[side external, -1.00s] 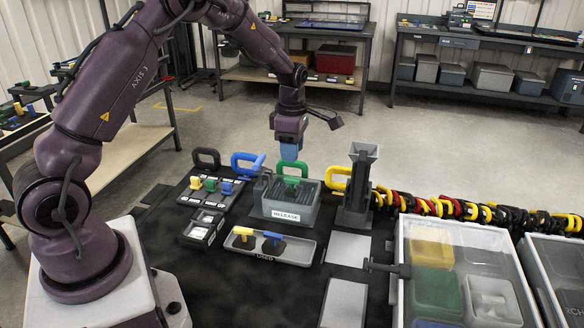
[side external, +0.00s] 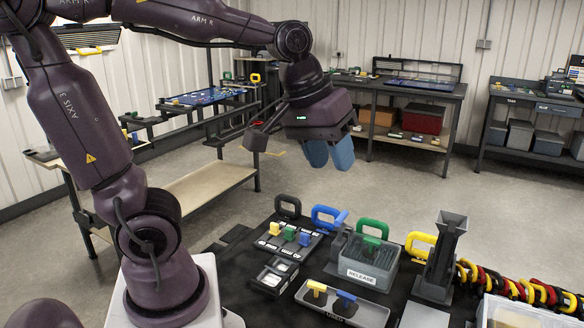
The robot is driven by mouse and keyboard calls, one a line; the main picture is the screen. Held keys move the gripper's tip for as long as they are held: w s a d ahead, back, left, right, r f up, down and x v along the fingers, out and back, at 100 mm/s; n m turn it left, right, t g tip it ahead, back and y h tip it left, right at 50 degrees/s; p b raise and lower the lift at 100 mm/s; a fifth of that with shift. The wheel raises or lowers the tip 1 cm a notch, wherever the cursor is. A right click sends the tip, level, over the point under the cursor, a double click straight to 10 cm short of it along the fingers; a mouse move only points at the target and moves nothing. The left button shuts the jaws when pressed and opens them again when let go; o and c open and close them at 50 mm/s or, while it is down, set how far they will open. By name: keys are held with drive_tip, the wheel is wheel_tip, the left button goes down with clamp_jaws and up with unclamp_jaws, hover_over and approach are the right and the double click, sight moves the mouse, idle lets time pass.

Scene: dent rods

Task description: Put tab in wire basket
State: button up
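My gripper (side external: 329,153), with two blue fingers, is high above the floor behind the work table, up and clear of everything there. The fingers appear side by side; the gap between them is unclear, and no tab shows between them. A yellow tab (side external: 274,228), a green tab (side external: 289,233) and a blue tab (side external: 304,239) stand on a dark labelled board (side external: 268,241). Another yellow piece (side external: 316,287) and a blue piece (side external: 346,299) lie in a shallow grey tray (side external: 370,313). A grey bin labelled RELEASE (side external: 369,277) stands behind that tray; I cannot tell whether it is the wire basket.
Black (side external: 288,206), blue (side external: 328,215), green (side external: 374,227) and yellow (side external: 420,242) looped handles stand along the back. A tall grey holder (side external: 442,255) stands right of the bin. A dark two-window box (side external: 274,276) sits left of the tray. A coloured chain (side external: 515,288) runs right.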

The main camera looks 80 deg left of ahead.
drive_tip(key=s+d+m+t, duration=0.1)
drive_tip(key=s+d+m, duration=0.1)
drive_tip(key=s+m, duration=0.4)
drive_tip(key=shift+s+f+m, duration=0.25)
drive_tip(key=shift+f+m, duration=0.1)
drive_tip(key=shift+m, duration=0.05)
drive_tip(key=shift+c, duration=0.4)
